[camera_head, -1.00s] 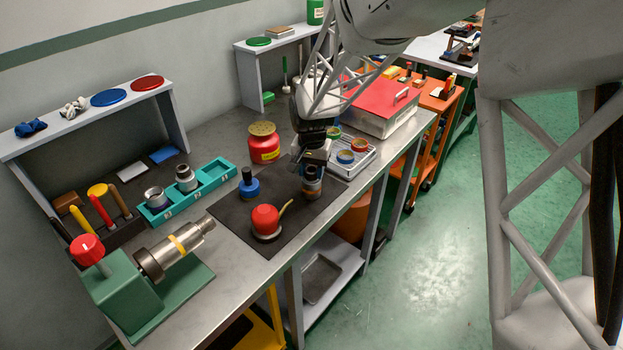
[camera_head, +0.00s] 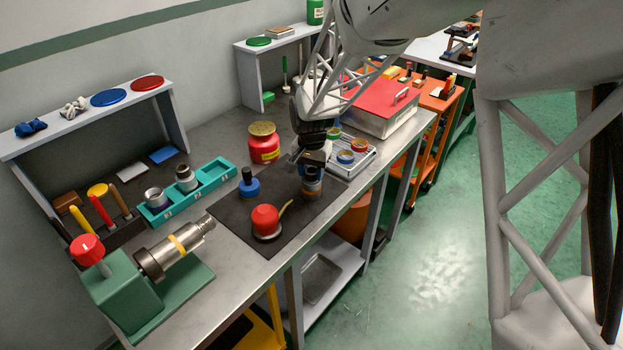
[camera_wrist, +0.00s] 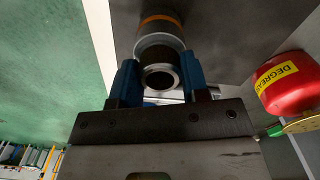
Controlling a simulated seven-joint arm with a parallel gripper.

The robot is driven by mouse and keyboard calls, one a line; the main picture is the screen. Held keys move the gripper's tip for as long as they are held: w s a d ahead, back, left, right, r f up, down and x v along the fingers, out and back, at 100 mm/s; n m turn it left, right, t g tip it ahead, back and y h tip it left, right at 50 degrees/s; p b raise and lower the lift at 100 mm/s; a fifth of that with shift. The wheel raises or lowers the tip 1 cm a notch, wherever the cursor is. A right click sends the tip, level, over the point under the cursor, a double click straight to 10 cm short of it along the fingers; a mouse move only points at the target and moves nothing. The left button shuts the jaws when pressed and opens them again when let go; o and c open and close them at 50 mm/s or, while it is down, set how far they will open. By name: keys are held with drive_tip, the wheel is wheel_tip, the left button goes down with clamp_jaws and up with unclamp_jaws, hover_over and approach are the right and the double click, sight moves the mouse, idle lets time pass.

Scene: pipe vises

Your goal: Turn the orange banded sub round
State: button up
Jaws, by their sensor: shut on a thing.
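The orange banded sub (camera_head: 312,187) is a short grey metal cylinder with an orange band. It stands roughly upright at the right part of the dark mat (camera_head: 285,226); I cannot tell if its lower end touches the mat. My gripper (camera_head: 311,172) is above it, with its blue fingers shut on its upper part. In the wrist view the sub (camera_wrist: 158,52) lies between the two blue fingers (camera_wrist: 160,82). Its open, hollow end faces the camera and the orange band is at the far end.
A red pot (camera_head: 265,220) and a blue-based tool (camera_head: 249,184) stand on the mat. A red degreaser can (camera_head: 264,142) is behind. A tray with coloured rings (camera_head: 352,158) is close on the right. The green vise (camera_head: 125,290) holds a yellow-banded pipe at left front.

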drive_tip(key=o, duration=1)
drive_tip(key=shift+o, duration=0.2)
drive_tip(key=shift+r, duration=0.25)
drive_tip(key=shift+r, duration=3.25)
